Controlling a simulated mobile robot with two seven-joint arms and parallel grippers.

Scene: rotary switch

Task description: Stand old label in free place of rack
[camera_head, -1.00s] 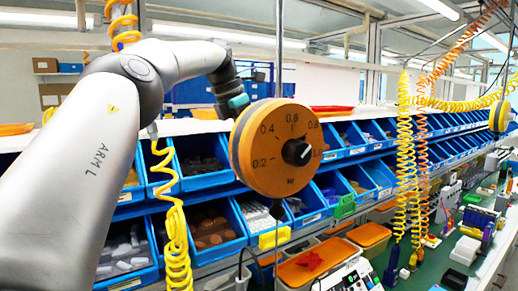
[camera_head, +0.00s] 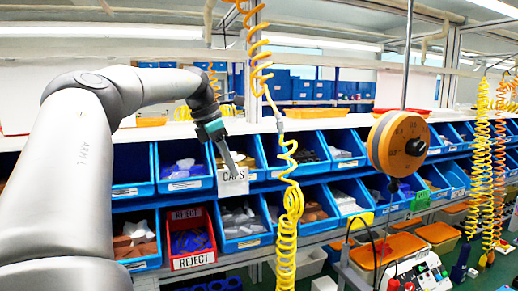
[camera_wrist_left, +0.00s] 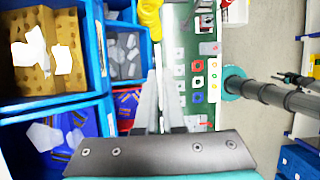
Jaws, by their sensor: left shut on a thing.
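My left gripper (camera_head: 230,166) is shut, its fingers pointing down onto the top of a white label (camera_head: 233,183) that reads CAPS. The label hangs upright in front of the upper row of blue bins; whether it still touches the bin behind it cannot be told. In the left wrist view the gripper fingers (camera_wrist_left: 165,100) show from behind, and the label cannot be made out. I cannot pick out a label rack or its free place in either view. My right gripper is not in view.
A red bin (camera_head: 192,243) labelled REJECT stands in the lower row among blue bins (camera_head: 243,226). A yellow coiled hose (camera_head: 291,200) hangs just right of my left gripper. An orange dial (camera_head: 397,143) hangs farther right. A white panel (camera_head: 412,274) stands at lower right.

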